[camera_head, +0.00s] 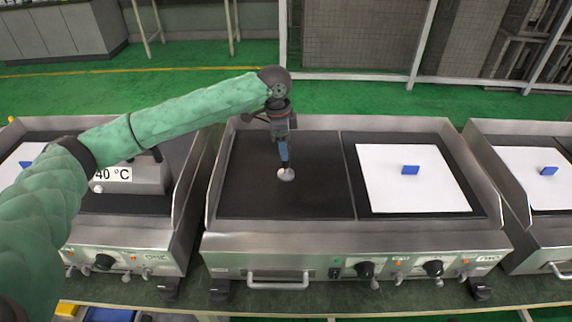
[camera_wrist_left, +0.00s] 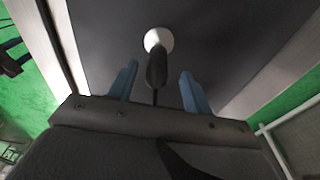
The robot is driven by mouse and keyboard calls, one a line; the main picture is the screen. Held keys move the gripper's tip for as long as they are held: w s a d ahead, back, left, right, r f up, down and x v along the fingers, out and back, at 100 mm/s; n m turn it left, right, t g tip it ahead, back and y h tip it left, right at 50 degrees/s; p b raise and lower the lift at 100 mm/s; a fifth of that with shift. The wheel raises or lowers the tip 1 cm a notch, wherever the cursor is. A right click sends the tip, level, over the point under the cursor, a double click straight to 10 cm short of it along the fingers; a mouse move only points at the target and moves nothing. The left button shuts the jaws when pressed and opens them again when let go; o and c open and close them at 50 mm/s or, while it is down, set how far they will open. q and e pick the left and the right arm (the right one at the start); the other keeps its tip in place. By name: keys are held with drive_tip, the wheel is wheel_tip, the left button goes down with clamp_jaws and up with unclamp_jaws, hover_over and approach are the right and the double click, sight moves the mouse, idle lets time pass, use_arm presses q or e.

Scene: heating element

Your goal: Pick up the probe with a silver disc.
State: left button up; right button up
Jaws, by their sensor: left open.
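The probe with a silver disc (camera_head: 287,175) is on the dark left plate of the middle heating unit. In the left wrist view its pale round disc (camera_wrist_left: 158,38) is at the top middle, with a black handle (camera_wrist_left: 156,68) running down from it. My left gripper (camera_head: 284,160) points down over the probe in the head view. In the left wrist view its two blue fingers (camera_wrist_left: 160,70) are apart, with the handle showing between them. Whether they touch it I cannot tell. In the head view the fingers hide most of the handle. My right gripper is not in view.
A white sheet with a blue block (camera_head: 410,170) lies on the unit's right plate. Raised metal walls (camera_head: 215,180) edge the unit. A box with a temperature label (camera_head: 113,175) stands on the left unit. Another unit (camera_head: 540,200) stands at right.

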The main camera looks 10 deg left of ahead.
use_arm(q)
drive_tip(key=p, duration=0.1)
hover_over(289, 173)
drive_tip(key=a, duration=0.1)
drive_tip(key=f, duration=0.4)
drive_tip(key=shift+w+f, duration=0.2)
drive_tip(key=shift+w, duration=0.2)
drive_tip(key=shift+f, duration=0.45)
clamp_jaws()
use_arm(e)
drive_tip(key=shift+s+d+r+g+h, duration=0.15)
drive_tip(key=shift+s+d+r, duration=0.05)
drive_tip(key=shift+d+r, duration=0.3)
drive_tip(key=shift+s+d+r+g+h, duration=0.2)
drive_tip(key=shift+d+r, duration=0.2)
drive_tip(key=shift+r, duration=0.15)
use_arm(q)
drive_tip(key=shift+r, duration=0.1)
